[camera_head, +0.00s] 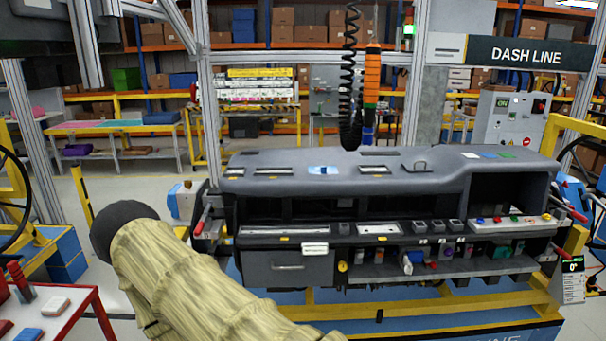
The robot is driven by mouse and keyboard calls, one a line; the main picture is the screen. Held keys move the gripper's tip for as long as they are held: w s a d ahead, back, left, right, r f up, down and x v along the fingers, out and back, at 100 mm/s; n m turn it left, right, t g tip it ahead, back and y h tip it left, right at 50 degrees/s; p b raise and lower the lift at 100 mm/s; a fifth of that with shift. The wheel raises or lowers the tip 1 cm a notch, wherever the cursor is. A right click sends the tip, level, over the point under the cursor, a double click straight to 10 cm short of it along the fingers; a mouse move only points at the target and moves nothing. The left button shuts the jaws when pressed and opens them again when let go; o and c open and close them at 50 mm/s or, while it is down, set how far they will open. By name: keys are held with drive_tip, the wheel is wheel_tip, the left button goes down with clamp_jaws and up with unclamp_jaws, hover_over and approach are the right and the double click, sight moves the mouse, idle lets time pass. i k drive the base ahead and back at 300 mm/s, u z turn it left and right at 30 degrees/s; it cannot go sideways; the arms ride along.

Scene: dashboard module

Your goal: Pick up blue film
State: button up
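A small light blue film (323,170) lies flat on the top of the grey dashboard module (440,168), left of its middle. A flat blue square (489,155) lies farther right on the same top, between a white and a green one; I cannot tell whether it is film too. My arm, in a beige sleeve with a dark rounded end, reaches in from the bottom toward the left, in front of the dashboard's left side. No gripper fingers show, and nothing touches the light blue film.
An orange tool (371,85) hangs with a black coiled cable (350,80) above the dashboard, behind the film. Yellow frame rails (400,308) run below the dashboard. A red-edged table (60,318) stands at lower left. The space directly above the film looks clear.

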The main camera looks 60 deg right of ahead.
sight(312, 169)
drive_tip(key=z, duration=0.6)
drive_tip(key=i, duration=1.2)
drive_tip(key=z, duration=1.8)
drive_tip(key=i, duration=0.35)
drive_tip(key=u, duration=0.05)
